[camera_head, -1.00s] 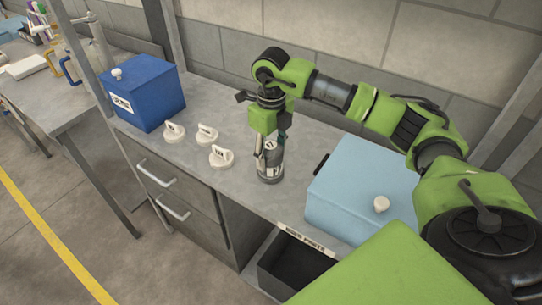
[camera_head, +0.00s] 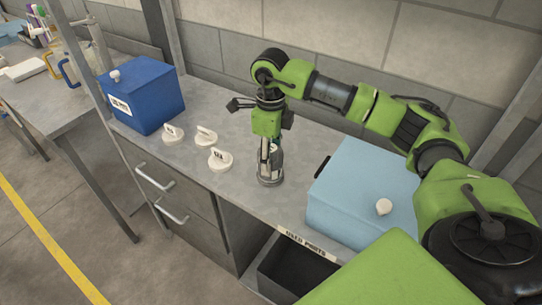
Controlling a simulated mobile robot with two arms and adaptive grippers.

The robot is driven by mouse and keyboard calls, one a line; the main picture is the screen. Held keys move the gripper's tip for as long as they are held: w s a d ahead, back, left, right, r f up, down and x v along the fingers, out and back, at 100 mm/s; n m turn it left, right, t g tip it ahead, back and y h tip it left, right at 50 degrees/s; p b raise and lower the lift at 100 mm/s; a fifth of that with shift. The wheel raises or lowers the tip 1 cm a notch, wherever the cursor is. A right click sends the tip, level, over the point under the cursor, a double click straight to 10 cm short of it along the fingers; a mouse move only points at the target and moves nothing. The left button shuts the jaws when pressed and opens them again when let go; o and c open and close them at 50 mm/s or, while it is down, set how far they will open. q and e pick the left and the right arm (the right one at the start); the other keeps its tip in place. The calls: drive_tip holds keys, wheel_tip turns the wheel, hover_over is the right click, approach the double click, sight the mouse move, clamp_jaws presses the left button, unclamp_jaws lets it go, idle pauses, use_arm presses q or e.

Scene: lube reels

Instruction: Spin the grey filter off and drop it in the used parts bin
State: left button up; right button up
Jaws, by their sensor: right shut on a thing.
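My right gripper (camera_head: 270,155) points down over the bench and is shut on the grey filter (camera_head: 275,150), which shows only in part between and behind the fingers. The filter sits upright on a round grey base (camera_head: 270,180) on the bench top. The used parts bin (camera_head: 298,268) is a dark open box below the bench front, under a label reading USED PARTS. Its visible inside looks empty. My left gripper is out of view.
A blue lidded box (camera_head: 148,95) stands at the back left of the bench (camera_head: 225,115). Several white labelled knobs or caps (camera_head: 220,160) lie left of my right gripper. A light blue lidded box (camera_head: 355,200) stands to its right, close to my arm.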

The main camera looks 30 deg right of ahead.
drive_tip(key=shift+w+r+p, duration=0.1)
drive_tip(key=shift+r+p, duration=1.75)
drive_tip(key=shift+r, duration=1.45)
drive_tip(key=shift+f, duration=0.1)
